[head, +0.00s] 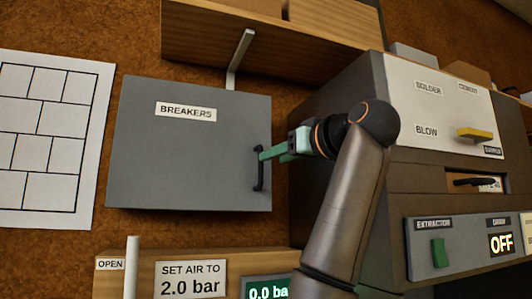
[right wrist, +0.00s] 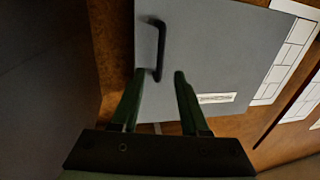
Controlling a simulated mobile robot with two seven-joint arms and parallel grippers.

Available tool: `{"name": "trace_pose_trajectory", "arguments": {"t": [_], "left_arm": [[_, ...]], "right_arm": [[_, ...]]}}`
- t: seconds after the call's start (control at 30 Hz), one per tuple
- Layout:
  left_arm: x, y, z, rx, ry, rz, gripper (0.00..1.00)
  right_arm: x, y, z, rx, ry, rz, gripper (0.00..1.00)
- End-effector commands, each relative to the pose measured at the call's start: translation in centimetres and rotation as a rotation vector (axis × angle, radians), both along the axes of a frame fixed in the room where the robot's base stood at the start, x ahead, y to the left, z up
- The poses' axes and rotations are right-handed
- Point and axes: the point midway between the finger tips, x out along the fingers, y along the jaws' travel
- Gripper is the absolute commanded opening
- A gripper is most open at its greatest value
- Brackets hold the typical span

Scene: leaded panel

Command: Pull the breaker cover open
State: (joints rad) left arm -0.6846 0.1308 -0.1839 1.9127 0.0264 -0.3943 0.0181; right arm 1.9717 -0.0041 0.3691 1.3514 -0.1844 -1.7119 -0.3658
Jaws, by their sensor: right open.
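The breaker cover (head: 185,150) is a flat grey door labelled BREAKERS, left of centre in the head view. It looks shut, with no gap that I can see. Its black bar handle (head: 258,180) stands upright near its right edge. My right gripper (head: 264,156) comes in from the right and is open at the handle. In the right wrist view, the handle (right wrist: 161,45) reaches down between the open fingertips (right wrist: 160,74), nearer the left one. I cannot tell whether a finger touches it. The cover (right wrist: 215,50) fills the middle there. My left gripper is not in view.
A wooden shelf (head: 260,40) with a metal bracket (head: 238,60) hangs above the cover. A grey cabinet with control panels (head: 450,110) stands at the right. An air panel (head: 190,279) and a white upright lever (head: 132,265) are below. A brick-pattern sheet (head: 45,140) hangs left.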

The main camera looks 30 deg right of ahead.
Motion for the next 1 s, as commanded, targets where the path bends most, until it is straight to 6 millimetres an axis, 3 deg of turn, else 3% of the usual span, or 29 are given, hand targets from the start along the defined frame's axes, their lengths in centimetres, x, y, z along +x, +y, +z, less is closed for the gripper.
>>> {"name": "trace_pose_trajectory", "arguments": {"t": [0.1,0.3,0.67,1.0], "left_arm": [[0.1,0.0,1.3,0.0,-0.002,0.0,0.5],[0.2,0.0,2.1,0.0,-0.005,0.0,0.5],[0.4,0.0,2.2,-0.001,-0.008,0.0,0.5],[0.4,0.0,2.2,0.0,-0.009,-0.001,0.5]], "right_arm": [[2.3,0.0,0.3,0.0,0.003,0.002,0.45],[4.4,-0.1,0.2,-0.001,0.001,0.001,0.45],[4.9,-0.2,0.0,-0.001,-0.001,0.0,0.45],[4.9,-0.2,0.0,-0.001,-0.001,0.0,0.08]]}}
